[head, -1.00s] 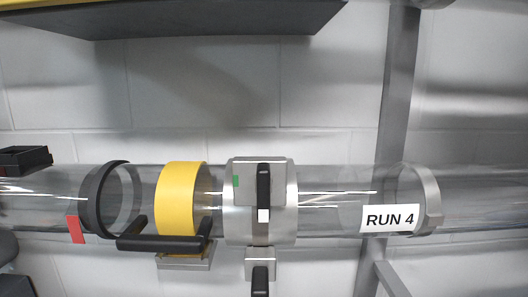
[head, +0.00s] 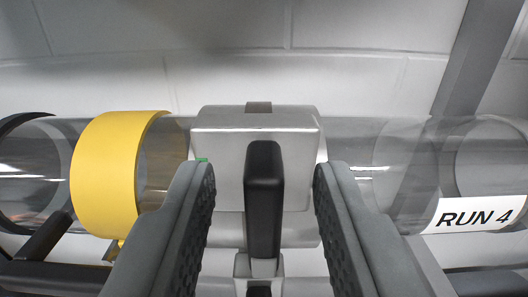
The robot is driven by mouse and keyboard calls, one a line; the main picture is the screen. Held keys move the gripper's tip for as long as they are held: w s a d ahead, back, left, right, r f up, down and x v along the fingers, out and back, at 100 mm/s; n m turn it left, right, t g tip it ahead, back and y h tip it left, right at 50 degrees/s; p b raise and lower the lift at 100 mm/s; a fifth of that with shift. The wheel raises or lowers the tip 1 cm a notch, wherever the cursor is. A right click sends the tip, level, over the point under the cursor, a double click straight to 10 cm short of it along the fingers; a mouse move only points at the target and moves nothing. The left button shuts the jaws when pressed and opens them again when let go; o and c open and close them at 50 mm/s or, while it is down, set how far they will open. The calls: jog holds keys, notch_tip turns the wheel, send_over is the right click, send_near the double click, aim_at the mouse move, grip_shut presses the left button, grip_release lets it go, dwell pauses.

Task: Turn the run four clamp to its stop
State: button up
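The run four clamp is a metal band with a boxy silver housing (head: 220,140) around a clear tube, in the middle of the head view. Its black lever handle (head: 264,200) points down. My gripper (head: 262,185) is open, with one grey finger on each side of the handle and a gap on both sides. A small green mark (head: 202,160) on the housing shows beside the left finger. The "RUN 4" label (head: 474,214) is on the tube at the right. The lower part of the clamp is partly hidden by the fingers.
A yellow band (head: 105,170) circles the tube to the left, with a black bar (head: 45,237) at lower left. A grey post (head: 470,70) stands at the right. A white block wall (head: 350,60) is behind the tube.

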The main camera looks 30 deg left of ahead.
jog(key=shift+w+a, duration=0.15)
jog(key=shift+w, duration=0.05)
grip_shut()
